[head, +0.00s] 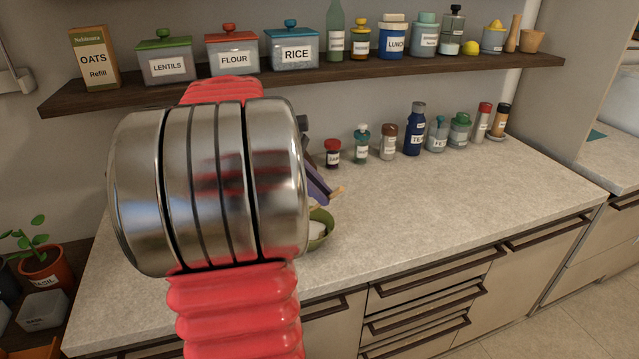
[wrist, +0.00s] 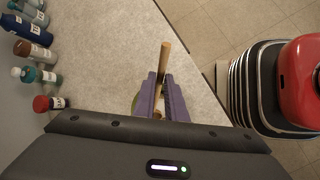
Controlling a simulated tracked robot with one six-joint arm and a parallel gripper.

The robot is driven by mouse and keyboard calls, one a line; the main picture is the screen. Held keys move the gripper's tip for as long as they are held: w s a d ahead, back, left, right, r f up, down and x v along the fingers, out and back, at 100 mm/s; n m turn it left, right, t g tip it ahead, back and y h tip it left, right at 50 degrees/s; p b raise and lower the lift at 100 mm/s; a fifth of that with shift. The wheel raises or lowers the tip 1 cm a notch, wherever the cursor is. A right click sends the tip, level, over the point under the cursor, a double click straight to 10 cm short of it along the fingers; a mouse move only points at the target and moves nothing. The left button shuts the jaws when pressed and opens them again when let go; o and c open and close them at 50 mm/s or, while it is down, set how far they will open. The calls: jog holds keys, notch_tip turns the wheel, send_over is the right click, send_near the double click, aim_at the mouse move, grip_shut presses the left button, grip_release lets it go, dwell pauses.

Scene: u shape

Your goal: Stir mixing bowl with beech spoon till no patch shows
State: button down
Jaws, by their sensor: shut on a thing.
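The green mixing bowl (head: 320,232) stands on the counter, mostly hidden behind my arm in the head view. Something pale shows inside it. My gripper (wrist: 166,82) is shut on the beech spoon (wrist: 163,60), whose wooden handle sticks out beyond the fingertips. In the head view a bit of the spoon's handle (head: 338,191) shows by the purple fingers, above the bowl. The spoon's lower end is hidden, so I cannot tell whether it touches the bowl's contents.
Jars and bottles, among them a dark blue bottle (head: 414,130), line the back of the counter (head: 450,190). A shelf (head: 400,68) above holds labelled containers. The counter right of the bowl is clear. A potted basil (head: 45,265) stands at the lower left.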

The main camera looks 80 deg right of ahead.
jog(key=shift+f, duration=2.95)
jog(key=shift+w, duration=0.15)
